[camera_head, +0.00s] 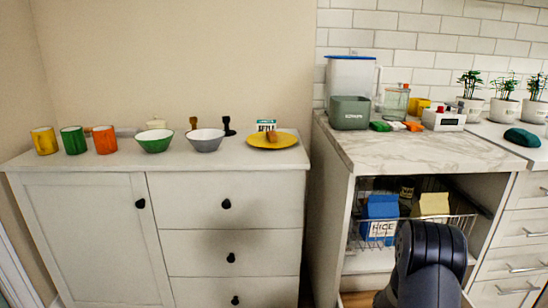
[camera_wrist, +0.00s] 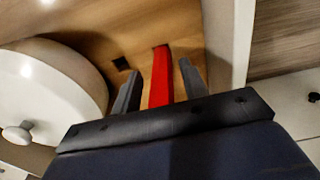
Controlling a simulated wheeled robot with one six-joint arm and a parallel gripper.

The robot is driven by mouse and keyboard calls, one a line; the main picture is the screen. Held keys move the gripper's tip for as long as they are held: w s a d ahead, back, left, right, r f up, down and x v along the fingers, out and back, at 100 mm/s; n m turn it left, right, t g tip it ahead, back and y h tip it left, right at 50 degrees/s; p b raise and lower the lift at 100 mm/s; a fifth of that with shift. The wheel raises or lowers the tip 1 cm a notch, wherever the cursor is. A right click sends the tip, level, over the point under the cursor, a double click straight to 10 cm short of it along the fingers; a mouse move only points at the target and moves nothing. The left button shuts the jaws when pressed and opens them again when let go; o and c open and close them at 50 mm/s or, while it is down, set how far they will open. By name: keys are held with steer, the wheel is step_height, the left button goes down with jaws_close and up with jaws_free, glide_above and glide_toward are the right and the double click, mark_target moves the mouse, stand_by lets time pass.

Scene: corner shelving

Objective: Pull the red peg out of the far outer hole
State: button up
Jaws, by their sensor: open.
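The red peg (camera_wrist: 160,78) shows in the wrist view as a long red bar over a wooden surface (camera_wrist: 185,28). My gripper (camera_wrist: 160,68) is open, with one grey finger on each side of the peg. A gap shows between the peg and each finger. The gripper body hides the peg's near end, and I cannot tell whether the peg sits in a hole. A dark square hole (camera_wrist: 121,64) lies in the wood just left of the left finger. In the head view my arm covers the lower cabinet front; the peg and my fingertips are hidden there.
A white round lidded pot (camera_wrist: 50,85) stands close on the left in the wrist view; a pale upright panel (camera_wrist: 228,45) is close on the right. In the head view a wire basket (camera_head: 365,243) with a blue rice box (camera_head: 381,215) is behind my arm.

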steer(key=shift+s+a+f+g, duration=0.15)
steer(key=shift+s+a+f, duration=0.15)
steer(key=shift+s+f, duration=0.3)
steer(key=shift+s+a+f+g, duration=0.15)
steer(key=shift+s+a+f, duration=0.2)
steer(key=shift+f, duration=0.4)
steer(key=shift+c, duration=0.2)
jaws_close()
steer(key=shift+r, duration=0.2)
steer(key=shift+d+r+p, duration=0.15)
steer(key=shift+r+p, duration=0.75)
steer(key=shift+r, duration=0.4)
steer(key=shift+w+r+p, duration=0.15)
steer(key=shift+r+p, duration=0.45)
steer(key=shift+r, duration=0.3)
steer(key=shift+w+r+p, duration=0.15)
steer(key=shift+r+p, duration=0.4)
steer(key=shift+r, duration=0.3)
